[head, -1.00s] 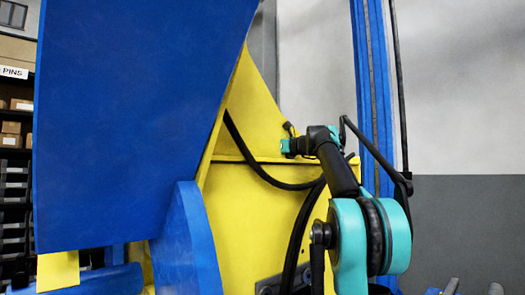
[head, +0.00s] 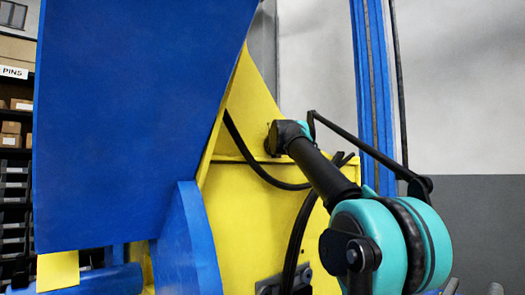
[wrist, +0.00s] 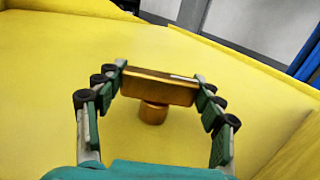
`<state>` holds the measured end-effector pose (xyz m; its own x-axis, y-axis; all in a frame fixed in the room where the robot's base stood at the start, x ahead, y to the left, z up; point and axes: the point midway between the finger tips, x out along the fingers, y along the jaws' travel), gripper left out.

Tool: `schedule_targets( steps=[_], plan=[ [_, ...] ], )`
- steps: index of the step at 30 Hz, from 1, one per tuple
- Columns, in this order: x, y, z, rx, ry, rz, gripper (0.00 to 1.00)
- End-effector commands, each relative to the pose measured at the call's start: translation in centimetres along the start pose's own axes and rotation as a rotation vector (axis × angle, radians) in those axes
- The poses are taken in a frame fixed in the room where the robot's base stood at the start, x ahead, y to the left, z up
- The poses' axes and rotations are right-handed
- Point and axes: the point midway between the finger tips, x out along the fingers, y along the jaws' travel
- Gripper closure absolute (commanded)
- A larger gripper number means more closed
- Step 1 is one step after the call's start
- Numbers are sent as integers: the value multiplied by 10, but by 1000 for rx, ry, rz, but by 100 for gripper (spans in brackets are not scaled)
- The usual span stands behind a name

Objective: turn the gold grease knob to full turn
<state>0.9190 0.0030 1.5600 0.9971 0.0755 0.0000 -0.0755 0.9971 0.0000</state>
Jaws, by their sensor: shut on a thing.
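The gold grease knob (wrist: 160,86) is a bar-shaped handle on a short round stem (wrist: 153,113), standing out from a yellow panel in the wrist view. A pale mark shows near the right end of its top edge. My gripper (wrist: 160,84) has one finger at each end of the bar and is shut on it. In the head view my arm reaches to the yellow frame (head: 255,110), and the wrist hides the knob and the fingers.
A large blue plate (head: 140,110) fills the left of the head view. A black hose (head: 262,172) loops across the yellow frame below my wrist. A blue column (head: 370,80) stands behind my arm. Shelves with boxes (head: 15,130) are at far left.

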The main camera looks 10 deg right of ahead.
Motion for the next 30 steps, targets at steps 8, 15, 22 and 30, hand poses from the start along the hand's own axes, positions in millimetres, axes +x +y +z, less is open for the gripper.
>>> schedule_targets(
  steps=[8,15,22,30],
  plan=[
    [1,4,0,0,0,-258,61],
    [2,4,0,0,0,-482,61],
    [2,2,0,0,0,-665,61],
    [1,1,0,-1,0,-804,61]
  ],
)
